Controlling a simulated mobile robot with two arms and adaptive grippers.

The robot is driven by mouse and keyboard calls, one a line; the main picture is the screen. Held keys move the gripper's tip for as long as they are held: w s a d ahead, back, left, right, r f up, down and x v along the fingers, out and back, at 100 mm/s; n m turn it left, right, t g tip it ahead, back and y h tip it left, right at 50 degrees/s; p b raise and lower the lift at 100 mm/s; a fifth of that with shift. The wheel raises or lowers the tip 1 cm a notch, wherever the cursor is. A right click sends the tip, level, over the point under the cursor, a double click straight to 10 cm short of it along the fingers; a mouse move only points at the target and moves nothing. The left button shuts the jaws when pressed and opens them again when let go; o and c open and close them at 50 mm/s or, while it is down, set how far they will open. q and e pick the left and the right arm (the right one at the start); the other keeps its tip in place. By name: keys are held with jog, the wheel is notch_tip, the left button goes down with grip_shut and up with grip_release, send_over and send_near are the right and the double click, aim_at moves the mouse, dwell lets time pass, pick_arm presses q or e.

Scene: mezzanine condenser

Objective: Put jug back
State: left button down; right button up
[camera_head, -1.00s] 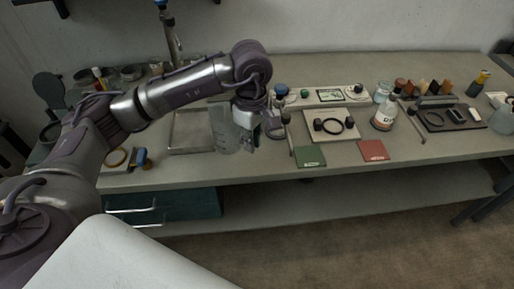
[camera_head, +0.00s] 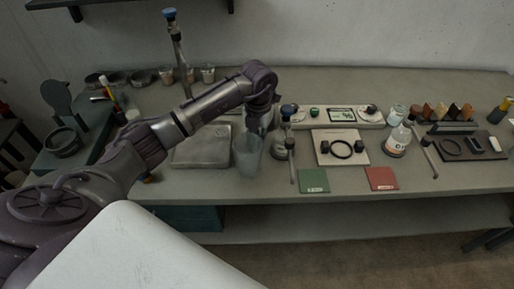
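The jug (camera_head: 246,157) is a clear, greyish vessel, seen upright beside the right edge of the square metal tray (camera_head: 202,155). Its base looks to be at the bench top, but I cannot tell whether it rests there. My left gripper (camera_head: 259,127) points down at the jug's upper right rim and overlaps it in the picture. Its fingers are small and dark, and I cannot see whether they are closed on the jug. My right gripper is not in view.
A blue-capped bottle (camera_head: 284,140) stands close right of the jug. Bare bench lies in front of the jug.

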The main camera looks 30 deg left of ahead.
aim_at(258, 146)
pick_arm(q)
jog(key=shift+f, duration=0.7)
notch_tip(258, 146, down, 2)
jog(key=shift+f+p, duration=0.15)
jog(key=shift+p, duration=0.4)
jog(key=shift+f, duration=0.3)
jog(key=shift+w, duration=0.1)
jog(key=shift+f, duration=0.3)
jog(key=c, duration=1.2)
grip_release()
jog(key=shift+r, duration=0.1)
